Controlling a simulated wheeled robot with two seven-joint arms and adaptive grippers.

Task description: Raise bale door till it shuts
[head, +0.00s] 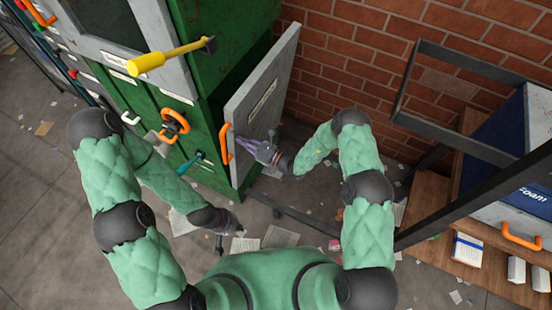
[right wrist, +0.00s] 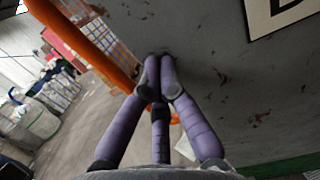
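The bale door (head: 283,62) is a grey panel with a white label and an orange handle (head: 225,143) near its lower left edge. It stands open, angled out from the green baler (head: 215,120). My right gripper (head: 246,143) is at the door's lower part, just right of the handle. In the right wrist view its purple fingers (right wrist: 158,80) are together at the tips, against or close to the grey door face (right wrist: 230,90). The orange handle (right wrist: 85,40) passes to their left, outside the fingers. My left gripper (head: 220,242) hangs low near the floor; its fingers are too small to read.
A yellow-handled tool (head: 165,58) juts from the baler's upper front, above an orange wheel-like handle (head: 174,125). A brick wall (head: 350,60) stands behind. A dark frame and wooden shelving (head: 430,205) stand at right. Paper scraps litter the floor.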

